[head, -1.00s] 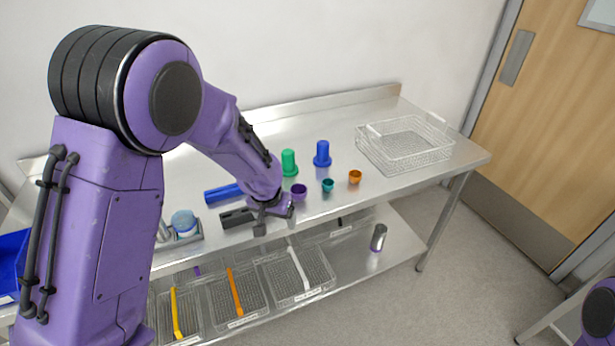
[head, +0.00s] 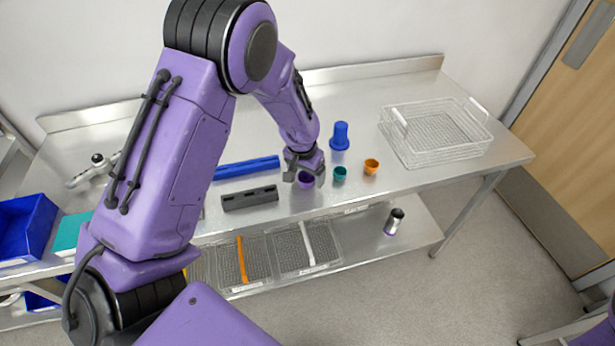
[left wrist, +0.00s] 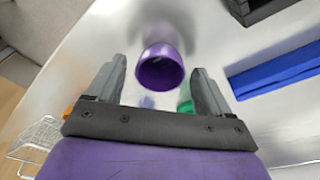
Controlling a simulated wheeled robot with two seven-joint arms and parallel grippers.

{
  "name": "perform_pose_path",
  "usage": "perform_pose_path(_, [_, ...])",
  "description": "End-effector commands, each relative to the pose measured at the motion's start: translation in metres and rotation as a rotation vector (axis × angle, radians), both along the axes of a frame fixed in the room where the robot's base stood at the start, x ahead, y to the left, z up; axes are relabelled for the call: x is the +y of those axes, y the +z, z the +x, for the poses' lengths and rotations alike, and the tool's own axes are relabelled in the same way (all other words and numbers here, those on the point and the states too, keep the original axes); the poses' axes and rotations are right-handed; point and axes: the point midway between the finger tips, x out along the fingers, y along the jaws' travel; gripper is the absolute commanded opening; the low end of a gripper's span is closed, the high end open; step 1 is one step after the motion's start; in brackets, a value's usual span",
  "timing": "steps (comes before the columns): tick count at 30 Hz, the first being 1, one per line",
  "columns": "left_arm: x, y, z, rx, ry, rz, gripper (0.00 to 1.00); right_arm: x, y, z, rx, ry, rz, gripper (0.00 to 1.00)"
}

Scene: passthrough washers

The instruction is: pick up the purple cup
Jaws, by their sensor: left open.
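The purple cup (head: 305,181) stands on the steel table near its front edge, partly covered by my left gripper (head: 305,174) in the head view. In the left wrist view the purple cup (left wrist: 161,70) shows its round rim and hollow inside. It lies between the two fingertips of my left gripper (left wrist: 158,68), with a gap on each side. The left gripper is open and empty. My right gripper is not in view.
A teal cup (head: 340,174) and an orange cup (head: 371,166) stand just right of the gripper. A blue stepped piece (head: 340,137) is behind them. A dark block (head: 250,198) and blue bar (head: 247,167) lie left. A wire basket (head: 438,135) is at right.

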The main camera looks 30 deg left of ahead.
Motion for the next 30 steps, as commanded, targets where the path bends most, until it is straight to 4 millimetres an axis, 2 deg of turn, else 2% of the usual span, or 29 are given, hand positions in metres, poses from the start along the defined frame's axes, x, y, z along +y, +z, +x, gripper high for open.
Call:
perform_pose_path(3, [-0.001, -0.014, 0.002, 0.002, 0.0, -0.001, 0.81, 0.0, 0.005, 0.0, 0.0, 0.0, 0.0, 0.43])
perform_pose_path(10, [-0.001, -0.018, 0.003, -0.001, -0.001, -0.001, 0.81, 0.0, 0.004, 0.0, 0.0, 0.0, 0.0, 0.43])
perform_pose_path(11, [-0.001, -0.018, 0.003, -0.001, -0.001, -0.001, 0.74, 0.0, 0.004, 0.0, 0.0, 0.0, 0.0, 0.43])
perform_pose_path(15, [-0.001, -0.018, 0.003, -0.001, -0.001, -0.001, 0.29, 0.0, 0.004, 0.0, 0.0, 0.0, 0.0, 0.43])
perform_pose_path(16, [-0.001, -0.018, 0.002, -0.001, -0.001, -0.001, 0.26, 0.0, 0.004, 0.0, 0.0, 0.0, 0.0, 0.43])
perform_pose_path(26, [0.0, -0.017, 0.002, -0.001, -0.001, -0.001, 0.26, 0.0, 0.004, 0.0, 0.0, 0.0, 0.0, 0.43])
perform_pose_path(30, [-0.001, -0.008, 0.003, -0.003, -0.002, 0.0, 0.26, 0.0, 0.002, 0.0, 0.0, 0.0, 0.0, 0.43])
